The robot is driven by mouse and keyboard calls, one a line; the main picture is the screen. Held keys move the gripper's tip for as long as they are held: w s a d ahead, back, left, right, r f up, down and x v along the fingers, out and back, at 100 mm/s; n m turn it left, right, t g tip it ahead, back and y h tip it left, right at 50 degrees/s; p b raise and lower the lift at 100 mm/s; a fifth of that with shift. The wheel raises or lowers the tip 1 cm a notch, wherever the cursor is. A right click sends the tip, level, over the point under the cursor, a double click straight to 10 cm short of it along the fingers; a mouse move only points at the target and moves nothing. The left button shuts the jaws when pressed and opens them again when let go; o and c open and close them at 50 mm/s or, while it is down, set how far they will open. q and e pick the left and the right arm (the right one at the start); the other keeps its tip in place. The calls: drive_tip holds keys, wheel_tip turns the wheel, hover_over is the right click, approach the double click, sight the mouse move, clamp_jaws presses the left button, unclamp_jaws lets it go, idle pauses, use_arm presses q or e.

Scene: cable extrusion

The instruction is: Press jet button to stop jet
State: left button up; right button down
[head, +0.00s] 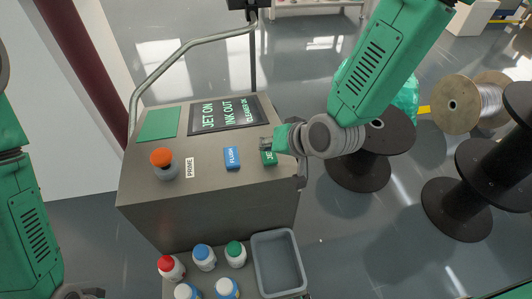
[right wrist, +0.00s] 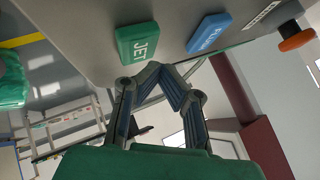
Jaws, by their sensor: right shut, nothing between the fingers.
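The green JET button (head: 268,158) sits at the right end of the grey machine's sloped top, partly hidden by my right gripper. It shows whole with its white JET label in the right wrist view (right wrist: 138,43). My right gripper (head: 266,143) is shut and empty, with its fingertips by the button's upper edge; I cannot tell if they touch it. In the right wrist view the closed fingers (right wrist: 164,70) are just below and right of the button. The display (head: 224,114) reads JET ON, INK OUT and CLEANER OK. My left gripper is barely visible at the bottom left edge.
A blue FLUSH button (head: 232,157) is left of the JET button. An orange knob (head: 162,158) is by the PRIME label. Several bottles and a grey tray (head: 278,262) are below the panel. Black spools (head: 358,172) stand to the right.

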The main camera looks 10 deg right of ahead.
drive_tip(key=shift+d+f, duration=0.35)
drive_tip(key=shift+d, duration=0.45)
drive_tip(key=shift+f, duration=0.1)
drive_tip(key=shift+a, duration=0.4)
use_arm(q)
drive_tip(key=shift+d, duration=0.15)
use_arm(e)
drive_tip(key=shift+d, duration=0.1)
